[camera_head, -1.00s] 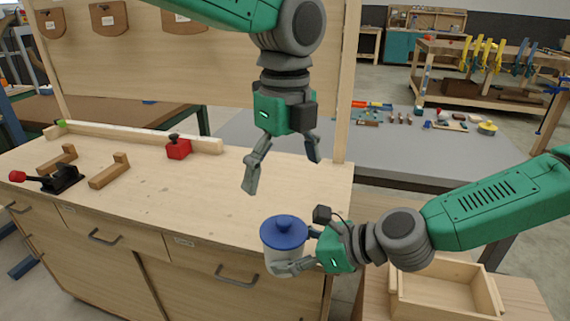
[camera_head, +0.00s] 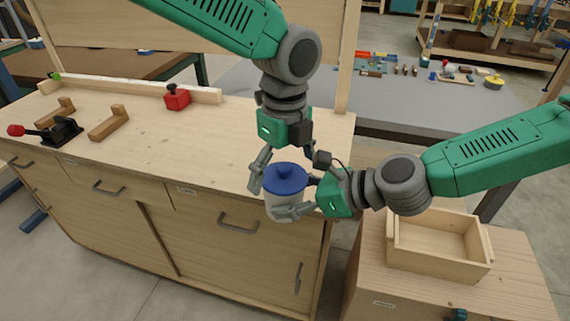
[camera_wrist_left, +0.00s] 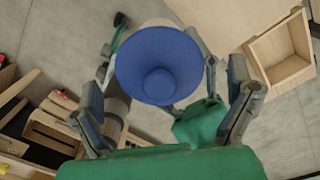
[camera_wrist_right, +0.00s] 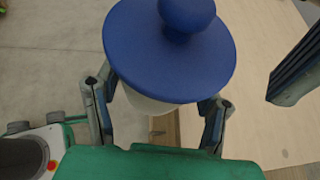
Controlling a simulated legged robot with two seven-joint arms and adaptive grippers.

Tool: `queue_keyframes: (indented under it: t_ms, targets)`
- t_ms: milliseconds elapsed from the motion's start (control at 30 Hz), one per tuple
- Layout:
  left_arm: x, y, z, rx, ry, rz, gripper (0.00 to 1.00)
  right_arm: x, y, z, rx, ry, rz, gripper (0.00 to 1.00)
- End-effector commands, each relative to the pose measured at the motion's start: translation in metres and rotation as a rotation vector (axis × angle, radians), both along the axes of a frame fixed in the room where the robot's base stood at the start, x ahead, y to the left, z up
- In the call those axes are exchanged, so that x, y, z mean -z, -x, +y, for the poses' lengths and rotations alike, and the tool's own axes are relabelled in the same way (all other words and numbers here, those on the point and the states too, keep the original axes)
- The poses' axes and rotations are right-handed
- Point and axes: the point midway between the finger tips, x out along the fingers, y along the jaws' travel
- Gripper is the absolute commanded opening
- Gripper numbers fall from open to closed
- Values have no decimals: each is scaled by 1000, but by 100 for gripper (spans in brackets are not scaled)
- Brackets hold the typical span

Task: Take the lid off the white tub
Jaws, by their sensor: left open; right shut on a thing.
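The white tub (camera_head: 283,208) has a flat round blue lid (camera_head: 286,178) with a knob on top. It is held upright in the air at the workbench's front edge. My right gripper (camera_head: 300,200) is shut on the tub's side below the lid. My left gripper (camera_head: 283,172) points down from above, open, with its fingers on either side of the lid. In the left wrist view the lid (camera_wrist_left: 158,66) sits between the spread fingers; I cannot tell whether they touch it. The right wrist view shows the lid (camera_wrist_right: 170,50) on the tub (camera_wrist_right: 150,103), partly hiding it.
The wooden workbench (camera_head: 180,140) carries a red block (camera_head: 176,98), a toggle clamp (camera_head: 55,132) and wooden pieces at left. An open wooden box (camera_head: 435,262) stands on a low wooden cabinet at right. The bench top behind the tub is mostly clear.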

Motion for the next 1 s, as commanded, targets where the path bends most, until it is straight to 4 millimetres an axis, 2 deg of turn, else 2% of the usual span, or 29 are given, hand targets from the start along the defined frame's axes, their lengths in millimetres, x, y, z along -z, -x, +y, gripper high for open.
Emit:
queue_keyframes:
  t_ms: [33,167,200,233,1000]
  targets:
    - [0,0,0,0,0,0,98,0,0,0,0,0,0,12]
    - [0,0,0,0,0,0,52,0,0,0,0,0,0,12]
    - [0,0,0,0,0,0,38,0,0,0,0,0,0,12]
    - [0,0,0,0,0,0,35,0,0,0,0,0,0,12]
    - [-3,3,0,-1,2,-4,35,0,0,0,0,0,0,12]
